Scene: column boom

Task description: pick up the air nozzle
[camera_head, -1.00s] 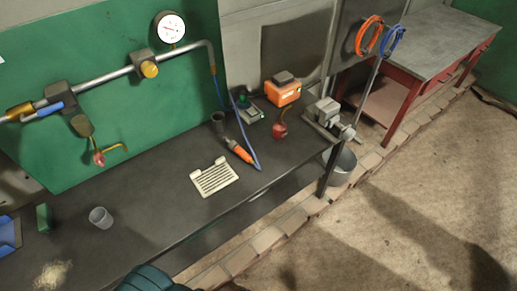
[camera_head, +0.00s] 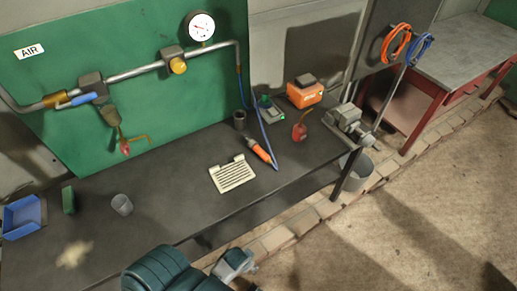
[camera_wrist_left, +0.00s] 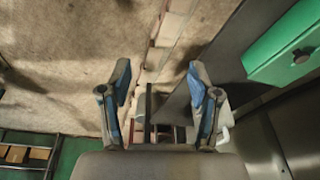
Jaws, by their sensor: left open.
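The air nozzle (camera_head: 262,153) appears to be the orange-handled tool lying on the dark workbench (camera_head: 165,187). A blue hose (camera_head: 262,122) runs from the wall pipe to it. My left gripper (camera_wrist_left: 158,68) is open and empty in the left wrist view, its two blue-padded fingers apart. That view does not clearly show the nozzle. In the head view, my teal arm reaches in at the bottom, below the bench's front edge and well away from the nozzle. My right gripper is not in view.
A slotted cream plate (camera_head: 232,174) lies left of the nozzle. A dark cup (camera_head: 239,120), red oil can (camera_head: 299,132), orange box (camera_head: 305,93) and vise (camera_head: 349,122) stand around it. A grey cup (camera_head: 122,204) and blue tray (camera_head: 22,217) are at left. A bucket (camera_head: 358,171) stands below.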

